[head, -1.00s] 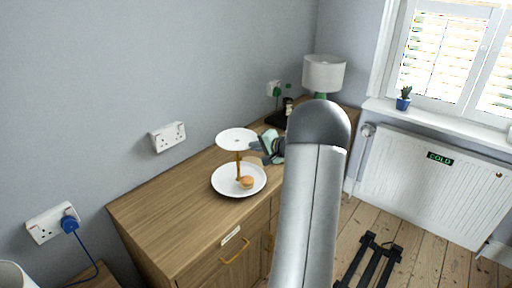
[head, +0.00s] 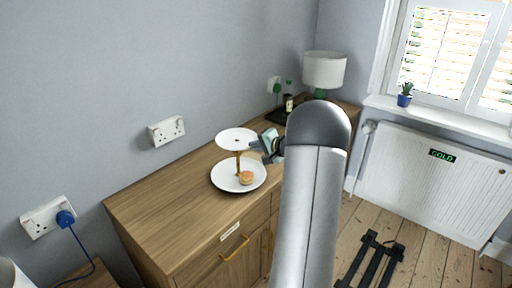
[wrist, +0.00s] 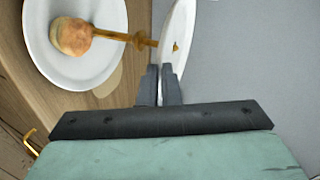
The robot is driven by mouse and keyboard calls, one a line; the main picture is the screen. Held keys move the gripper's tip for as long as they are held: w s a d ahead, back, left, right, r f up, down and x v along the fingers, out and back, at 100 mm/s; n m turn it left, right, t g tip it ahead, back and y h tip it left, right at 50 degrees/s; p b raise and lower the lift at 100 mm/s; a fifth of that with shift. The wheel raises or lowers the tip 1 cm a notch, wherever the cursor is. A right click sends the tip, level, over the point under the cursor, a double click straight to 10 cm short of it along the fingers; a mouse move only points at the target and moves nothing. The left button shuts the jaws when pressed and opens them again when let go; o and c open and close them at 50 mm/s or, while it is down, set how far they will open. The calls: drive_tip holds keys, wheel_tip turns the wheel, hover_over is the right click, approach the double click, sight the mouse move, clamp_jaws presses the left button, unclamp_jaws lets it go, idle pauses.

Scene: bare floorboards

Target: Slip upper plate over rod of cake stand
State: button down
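The white upper plate (head: 229,137) is level above the cake stand. My gripper (wrist: 163,88) is shut on its rim, one finger on each face. The white lower plate (head: 221,183) lies on the wooden cabinet, with the gold rod (head: 238,165) standing up from it. In the wrist view the rod (wrist: 115,36) has a collar below the upper plate (wrist: 180,30). A small gold tip shows at the plate's middle on its upper face, so the plate appears to be around the rod's end, with a gap above the collar.
A bun (head: 246,178) sits on the lower plate beside the rod. The cabinet top (head: 160,210) is clear at the left. A lamp (head: 323,70), a bottle (head: 288,103) and a dark tray stand at the back right, behind my gripper. The wall is close behind.

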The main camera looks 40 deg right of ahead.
drive_tip(key=shift+f+b, duration=2.3)
drive_tip(key=shift+b, duration=0.6)
drive_tip(key=c, duration=1.6)
unclamp_jaws()
drive_tip(key=shift+o, duration=0.2)
drive_tip(key=b+v, duration=0.2)
drive_tip(key=v, duration=1.5)
drive_tip(key=shift+s+r, duration=0.2)
